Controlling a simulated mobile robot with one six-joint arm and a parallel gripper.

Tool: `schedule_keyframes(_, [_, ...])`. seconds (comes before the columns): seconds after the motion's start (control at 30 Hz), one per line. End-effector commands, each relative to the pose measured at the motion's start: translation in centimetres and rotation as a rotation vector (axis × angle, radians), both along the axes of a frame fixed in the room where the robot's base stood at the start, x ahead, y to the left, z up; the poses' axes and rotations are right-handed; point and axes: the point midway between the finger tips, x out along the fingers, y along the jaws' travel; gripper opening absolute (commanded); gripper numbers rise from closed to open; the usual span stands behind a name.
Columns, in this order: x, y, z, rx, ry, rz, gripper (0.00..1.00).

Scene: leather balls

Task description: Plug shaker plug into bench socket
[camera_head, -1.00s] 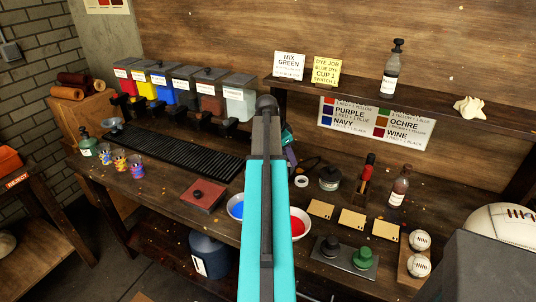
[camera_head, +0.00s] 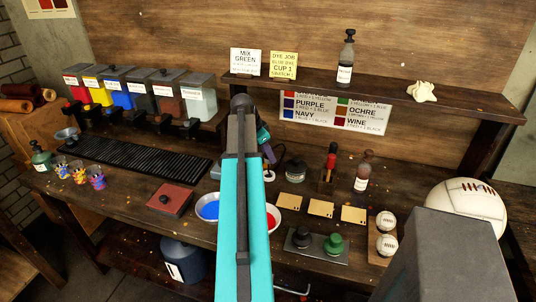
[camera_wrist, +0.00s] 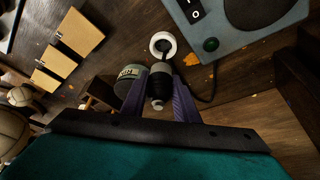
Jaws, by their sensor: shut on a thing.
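My gripper (camera_wrist: 160,84) is shut on a grey and black plug (camera_wrist: 159,78), its purple fingers on either side. A dark cable (camera_wrist: 205,97) curves near the plug toward a blue-grey device with a switch and green button, apparently the shaker (camera_wrist: 235,42). A white ring with a dark centre, apparently the bench socket (camera_wrist: 156,39), lies on the bench just beyond the plug. I cannot tell whether the plug touches it. In the head view, my gripper (camera_head: 267,152) is partly hidden by my teal arm, and the plug is not clear there.
A labelled dark jar (camera_wrist: 131,75) stands close beside the left finger. A bottle (camera_head: 363,172) stands to the right, below the shelf (camera_head: 440,104).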

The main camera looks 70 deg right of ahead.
Motion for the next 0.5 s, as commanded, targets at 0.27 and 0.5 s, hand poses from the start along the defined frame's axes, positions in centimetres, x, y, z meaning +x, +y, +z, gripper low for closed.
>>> schedule_keyframes(0.27, [0.0, 0.0, -1.8, 0.000, 0.000, 0.000, 0.08])
schedule_keyframes(0.5, [0.0, 0.0, -3.4, 0.000, 0.000, 0.001, 0.08])
